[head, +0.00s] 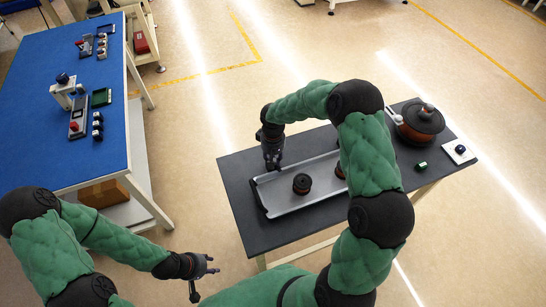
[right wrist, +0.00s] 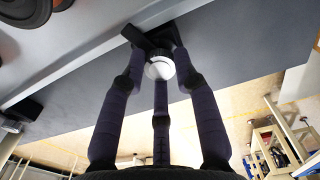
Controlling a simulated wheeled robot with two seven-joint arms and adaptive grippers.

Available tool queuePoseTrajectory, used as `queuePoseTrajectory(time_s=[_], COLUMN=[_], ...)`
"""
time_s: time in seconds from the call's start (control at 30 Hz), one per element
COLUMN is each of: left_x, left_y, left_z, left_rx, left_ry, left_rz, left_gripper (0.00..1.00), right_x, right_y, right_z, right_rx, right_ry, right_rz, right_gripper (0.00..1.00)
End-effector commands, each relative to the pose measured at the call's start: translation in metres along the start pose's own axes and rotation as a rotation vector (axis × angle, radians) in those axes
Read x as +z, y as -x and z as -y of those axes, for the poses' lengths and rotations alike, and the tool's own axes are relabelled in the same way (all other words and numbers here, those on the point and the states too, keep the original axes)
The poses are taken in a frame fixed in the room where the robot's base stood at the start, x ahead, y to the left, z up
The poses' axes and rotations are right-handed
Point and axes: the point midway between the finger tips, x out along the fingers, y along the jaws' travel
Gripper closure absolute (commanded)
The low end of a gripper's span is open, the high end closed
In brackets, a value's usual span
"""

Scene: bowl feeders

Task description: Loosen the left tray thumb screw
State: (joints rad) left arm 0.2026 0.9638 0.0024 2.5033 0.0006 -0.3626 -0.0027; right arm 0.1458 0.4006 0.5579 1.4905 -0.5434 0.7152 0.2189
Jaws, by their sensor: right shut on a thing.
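The grey tray (head: 279,196) lies on the dark table, with a dark round part (head: 302,184) on it. My right gripper (head: 273,164) reaches down at the tray's left end. In the right wrist view, its fingers (right wrist: 160,75) close around a pale, round-headed thumb screw (right wrist: 159,68) beside a black bracket (right wrist: 150,38) at the tray edge. The gripper hides the screw in the head view. I cannot tell how far the screw is turned. My left gripper (head: 205,279) is open and empty, low and away from the table.
A second round part (head: 341,170) on the tray is partly hidden by my right arm. A brown bowl feeder (head: 420,122), a green block (head: 421,166) and a white plate with a black knob (head: 460,150) are at the table's right. A blue workbench (head: 45,130) stands at left.

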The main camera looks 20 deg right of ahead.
Motion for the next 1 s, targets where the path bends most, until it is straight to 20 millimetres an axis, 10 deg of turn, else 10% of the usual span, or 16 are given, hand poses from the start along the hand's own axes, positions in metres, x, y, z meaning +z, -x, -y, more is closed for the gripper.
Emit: queuePoseTrajectory(time_s=[1.0], left_x=[0.001], left_y=[0.038], left_z=[-0.013], left_rx=[0.0], left_ry=[0.0], left_rz=[0.0], left_gripper=[0.6], right_x=[0.0], right_y=[0.001], right_z=[0.0], right_rx=[0.0], right_ry=[0.935], right_rz=[0.0], right_gripper=[1.0])
